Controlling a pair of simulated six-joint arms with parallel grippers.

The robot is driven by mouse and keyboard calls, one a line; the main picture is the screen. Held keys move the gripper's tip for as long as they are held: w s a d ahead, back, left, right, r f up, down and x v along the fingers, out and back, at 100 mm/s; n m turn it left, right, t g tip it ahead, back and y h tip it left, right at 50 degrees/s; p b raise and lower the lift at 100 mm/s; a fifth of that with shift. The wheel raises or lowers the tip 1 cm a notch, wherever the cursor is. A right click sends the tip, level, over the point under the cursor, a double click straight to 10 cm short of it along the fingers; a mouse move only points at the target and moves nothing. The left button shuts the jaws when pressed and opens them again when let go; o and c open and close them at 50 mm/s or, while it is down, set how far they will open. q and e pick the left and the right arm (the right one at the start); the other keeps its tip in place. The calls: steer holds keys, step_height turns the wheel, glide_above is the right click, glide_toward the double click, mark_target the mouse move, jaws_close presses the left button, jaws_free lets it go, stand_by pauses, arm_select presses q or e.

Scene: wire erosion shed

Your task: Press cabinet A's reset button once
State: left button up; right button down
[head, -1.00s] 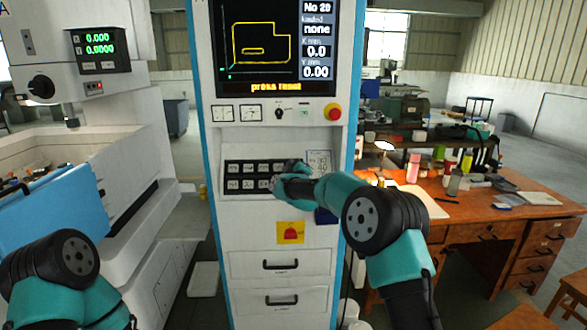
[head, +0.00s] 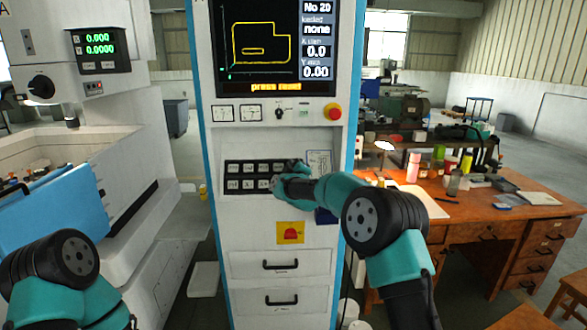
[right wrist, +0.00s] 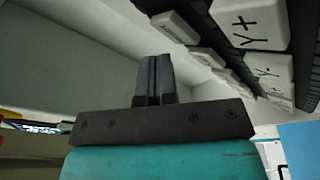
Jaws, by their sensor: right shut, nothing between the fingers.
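The tall white cabinet (head: 219,215) with blue edges stands in the middle of the head view. Its screen (head: 263,45) carries a yellow line that seems to read "press reset". Below is a black keypad (head: 228,180) with two rows of pale keys. My right gripper (head: 276,183) is at the keypad's right part and hides some keys. In the right wrist view its fingers (right wrist: 154,80) are shut and empty, with keys marked Y+ (right wrist: 250,22) and Y- (right wrist: 268,68) to their right. I cannot tell whether the fingertips touch a key, nor which button is reset. My left gripper is out of view.
A red mushroom button (head: 334,112) and a row of small controls (head: 279,113) sit above the keypad. A white machine (head: 135,150) marked A stands left; a cluttered wooden desk (head: 470,228) stands right.

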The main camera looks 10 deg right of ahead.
steer(key=shift+w+f, duration=0.1)
steer(key=shift+w+f, duration=0.15)
steer(key=shift+w, duration=0.05)
steer(key=shift+w+f, duration=0.35)
steer(key=shift+f, duration=0.05)
stand_by(1.2)
steer(key=shift+s, duration=0.15)
steer(key=shift+s+r, duration=0.45)
steer(key=shift+s, duration=0.1)
steer(key=shift+r, duration=0.1)
steer(key=s+r, duration=0.1)
steer(key=s, duration=0.1)
steer(key=s+r, duration=0.2)
steer(key=shift+a, duration=0.1)
stand_by(0.5)
